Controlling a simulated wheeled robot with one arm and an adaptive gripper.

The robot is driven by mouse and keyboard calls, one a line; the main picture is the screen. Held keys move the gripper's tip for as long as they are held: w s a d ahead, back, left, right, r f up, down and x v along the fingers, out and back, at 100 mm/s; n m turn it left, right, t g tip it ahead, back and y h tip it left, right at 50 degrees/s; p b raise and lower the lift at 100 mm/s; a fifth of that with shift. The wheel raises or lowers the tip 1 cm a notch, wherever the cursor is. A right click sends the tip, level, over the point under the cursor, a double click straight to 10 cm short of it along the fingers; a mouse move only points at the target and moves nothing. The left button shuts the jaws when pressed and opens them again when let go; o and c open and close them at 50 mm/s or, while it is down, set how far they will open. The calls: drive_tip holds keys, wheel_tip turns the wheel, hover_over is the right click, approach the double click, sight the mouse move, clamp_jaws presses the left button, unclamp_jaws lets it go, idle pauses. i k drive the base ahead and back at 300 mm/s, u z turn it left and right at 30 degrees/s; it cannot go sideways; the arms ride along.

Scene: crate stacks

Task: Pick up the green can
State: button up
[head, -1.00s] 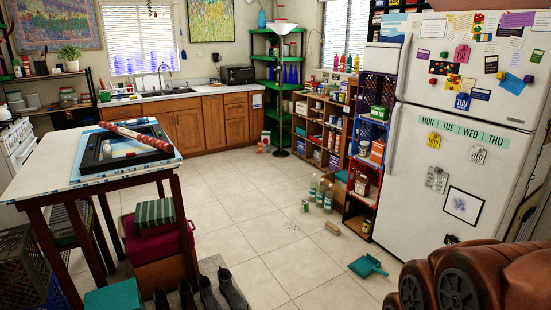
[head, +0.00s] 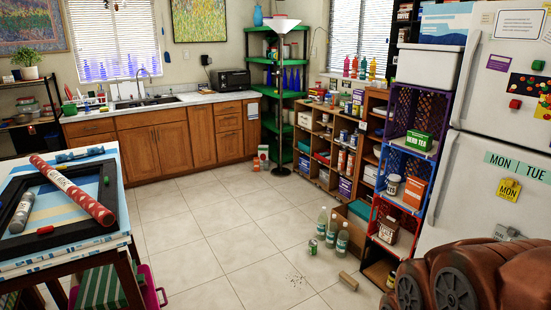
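A small can with green on it (head: 313,247) stands upright on the tiled floor, in front of the crate stacks. It is right beside several clear bottles with pale green labels (head: 342,238). Part of my own body, brown with dark round joints, fills the lower right corner. My gripper itself is not in view, and nothing shows in its hold.
A wooden block (head: 348,281) and small dark crumbs (head: 296,280) lie near the can. Stacked crates (head: 414,165) and a white fridge (head: 500,110) stand at right. A table (head: 70,258) stands at left. The middle floor (head: 200,235) is clear.

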sight(312, 243)
drive_tip(key=i, duration=2.7)
drive_tip(key=u, duration=1.15)
drive_tip(key=i, duration=0.55)
drive_tip(key=z, duration=1.25)
